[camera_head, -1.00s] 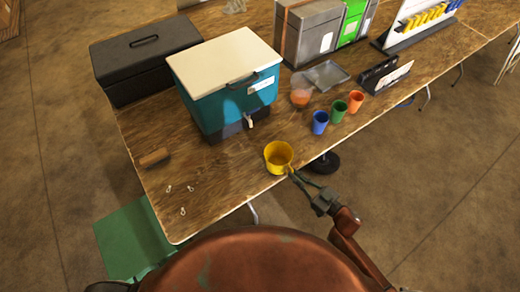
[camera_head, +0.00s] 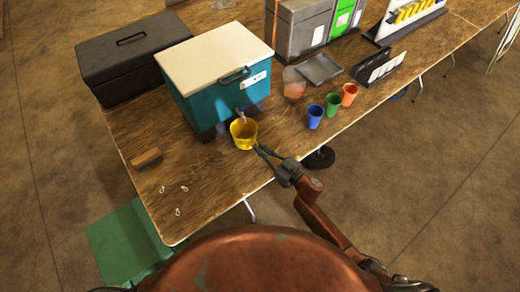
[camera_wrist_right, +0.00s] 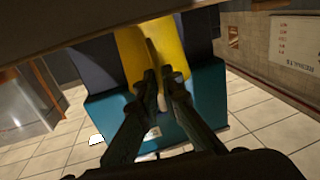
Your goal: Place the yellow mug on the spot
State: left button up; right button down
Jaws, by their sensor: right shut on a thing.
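The yellow mug (camera_head: 243,134) is in the head view, close in front of the teal cooler's tap, and looks upright. My right gripper (camera_head: 260,150) is shut on the mug's near right side. In the right wrist view the fingers (camera_wrist_right: 160,85) close on the yellow mug (camera_wrist_right: 130,55), with the teal cooler behind. I cannot tell whether the mug touches the table. No marked spot can be made out clearly. My left gripper is not in view.
The teal cooler (camera_head: 212,90) with a white lid (camera_head: 214,54) stands behind the mug. A blue cup (camera_head: 314,117), green cup (camera_head: 332,104) and orange cup (camera_head: 349,94) stand to the right. A brown block (camera_head: 146,158) lies left.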

jog(key=shift+d, duration=0.1)
jog(key=shift+f, duration=0.1)
jog(key=shift+f, duration=0.15)
jog(key=c, duration=2.1)
grip_release()
jog(key=shift+r, duration=0.25)
jog(key=p+v, duration=0.1)
jog(key=v, duration=1.1)
jog(key=shift+s+f, duration=0.1)
jog(key=shift+s, duration=0.05)
